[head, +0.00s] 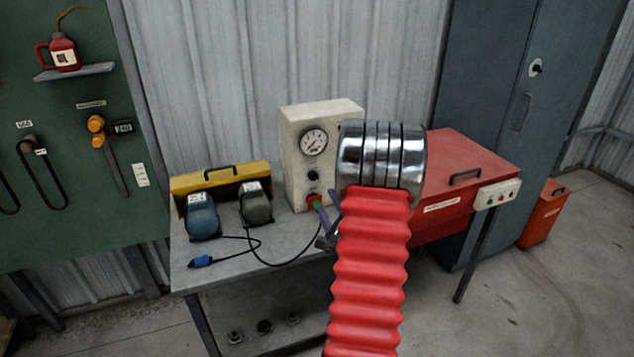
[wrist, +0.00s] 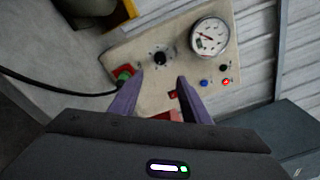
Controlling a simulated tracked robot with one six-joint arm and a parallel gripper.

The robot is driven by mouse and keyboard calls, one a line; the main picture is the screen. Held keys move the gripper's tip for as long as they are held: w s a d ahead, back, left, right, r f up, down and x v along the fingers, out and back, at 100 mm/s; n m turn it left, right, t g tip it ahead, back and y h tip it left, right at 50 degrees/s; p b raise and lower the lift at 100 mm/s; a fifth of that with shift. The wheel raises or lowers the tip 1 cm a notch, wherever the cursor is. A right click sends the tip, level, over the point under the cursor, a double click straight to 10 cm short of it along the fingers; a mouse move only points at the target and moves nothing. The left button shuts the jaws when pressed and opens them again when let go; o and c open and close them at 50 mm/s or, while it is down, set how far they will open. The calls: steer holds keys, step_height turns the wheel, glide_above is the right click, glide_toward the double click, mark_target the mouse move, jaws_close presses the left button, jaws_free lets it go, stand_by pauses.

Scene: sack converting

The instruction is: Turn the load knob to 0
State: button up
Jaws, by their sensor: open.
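The load knob is probably the small black knob (head: 312,175) on the front of the cream box (head: 296,148), below the round dial gauge (head: 314,142). In the wrist view the black knob (wrist: 160,58) sits on a pale scale, with the gauge (wrist: 209,36) up and to its right. My gripper (wrist: 160,85) is open and empty, its purple fingers pointing at the panel just below the knob in that view. In the head view my red and chrome arm hides most of the gripper and the box's right side. The scale marks are too small to read.
A blue button (wrist: 204,82) and a red switch lie near the right finger.

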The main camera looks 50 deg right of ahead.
mark_target(314, 178)
steer(key=x, duration=1.3)
steer(key=shift+w, duration=0.1)
steer(key=shift+c, duration=0.5)
steer(key=c, duration=0.9)
steer(key=shift+d, duration=0.15)
steer(key=shift+c, duration=0.4)
steer(key=shift+o, duration=0.2)
